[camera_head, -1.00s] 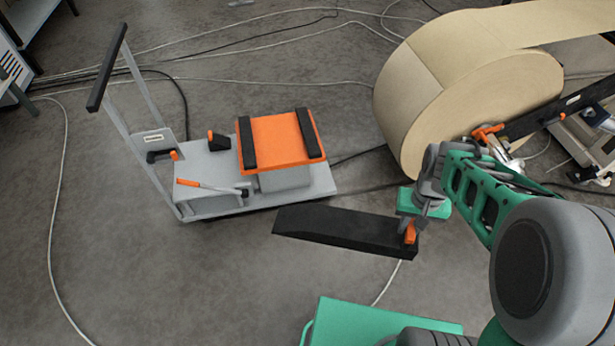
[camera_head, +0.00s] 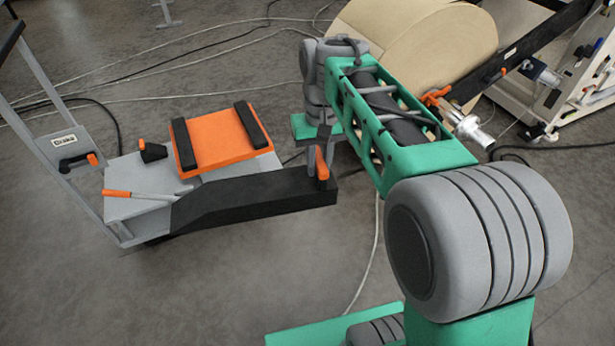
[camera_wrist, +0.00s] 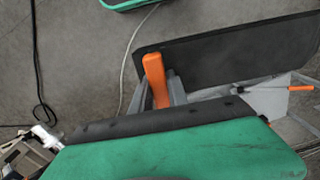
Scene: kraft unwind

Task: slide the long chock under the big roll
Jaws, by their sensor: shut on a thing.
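The long chock (camera_head: 250,200) is a black wedge with its thin end to the left in the head view. My gripper (camera_head: 322,165) is shut on its orange grip (camera_head: 321,165) near the thick right end. It holds the chock up, and the chock overlaps the front of the cart in the picture. In the wrist view the chock (camera_wrist: 230,55) extends to the right from my gripper (camera_wrist: 158,88). The big roll (camera_head: 430,45) of kraft paper is behind my arm, at the upper right. My arm hides its lower left part, including where it meets the floor.
A black bar (camera_head: 510,60) and a white machine frame (camera_head: 570,80) are right of the roll. Cables (camera_head: 372,250) cross the floor. The front left floor is clear.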

